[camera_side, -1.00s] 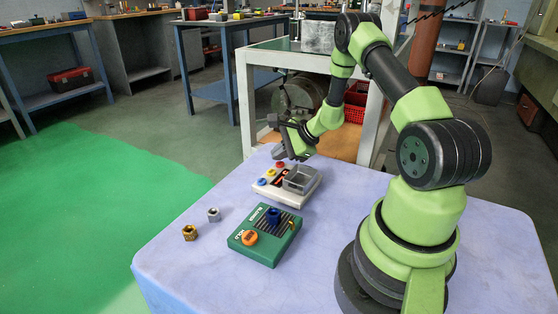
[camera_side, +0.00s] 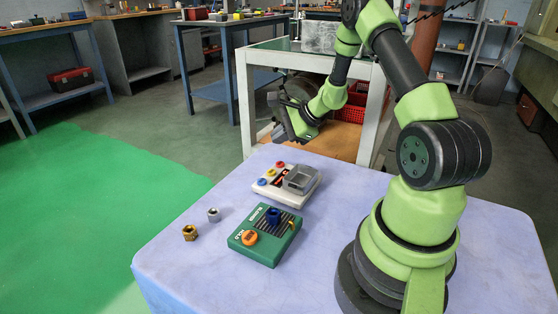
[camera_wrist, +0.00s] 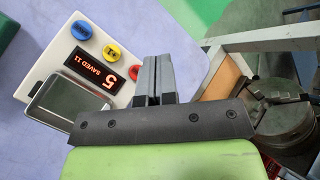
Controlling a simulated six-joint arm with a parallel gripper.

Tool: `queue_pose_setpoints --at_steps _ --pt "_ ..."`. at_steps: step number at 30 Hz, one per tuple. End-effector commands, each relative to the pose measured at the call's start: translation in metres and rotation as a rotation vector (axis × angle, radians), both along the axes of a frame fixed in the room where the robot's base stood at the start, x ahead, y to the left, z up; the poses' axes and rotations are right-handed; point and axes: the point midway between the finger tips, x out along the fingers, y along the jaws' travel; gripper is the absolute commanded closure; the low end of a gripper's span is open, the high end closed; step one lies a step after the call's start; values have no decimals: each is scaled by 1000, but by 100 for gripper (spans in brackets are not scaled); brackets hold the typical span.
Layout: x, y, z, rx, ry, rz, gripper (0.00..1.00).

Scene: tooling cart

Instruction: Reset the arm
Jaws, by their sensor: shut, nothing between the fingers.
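My gripper (camera_side: 278,117) is raised above the far edge of the cart top (camera_side: 330,240), beyond the white device. In the wrist view its two fingers (camera_wrist: 154,75) lie together, shut, with nothing between them. The white device (camera_side: 271,197) has red, yellow and blue buttons and a grey open bin (camera_side: 300,180). In the wrist view its display (camera_wrist: 95,68) reads "5" and "SAVED 11". My gripper is apart from the device and touches nothing that I can see.
A green box (camera_side: 262,257) with an orange knob and a blue part lies nearer on the cart. A brass nut (camera_side: 190,233) and a steel nut (camera_side: 214,215) stand left of it. A white-framed table (camera_side: 246,110) stands close behind my gripper. The cart's front is clear.

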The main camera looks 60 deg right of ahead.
Motion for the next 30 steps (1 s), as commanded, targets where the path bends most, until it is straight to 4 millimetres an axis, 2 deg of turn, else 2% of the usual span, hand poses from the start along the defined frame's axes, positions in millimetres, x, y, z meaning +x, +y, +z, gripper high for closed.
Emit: queue_pose_setpoints --at_steps 5,8,11,14,17,20,24,27,30 --pt "0 0 0 -1 -1 2 100" --pt "4 7 10 -16 -8 37 100" --pt "11 28 38 -62 -25 144 100" --pt "15 65 79 -137 -45 312 100" --pt "8 108 118 -230 -63 500 100" --pt "-8 148 151 -331 -76 676 100" --pt "-44 195 186 -493 -92 900 100" --pt "-75 220 203 -620 -105 1041 100" --pt "-108 237 214 -761 -120 1161 100"
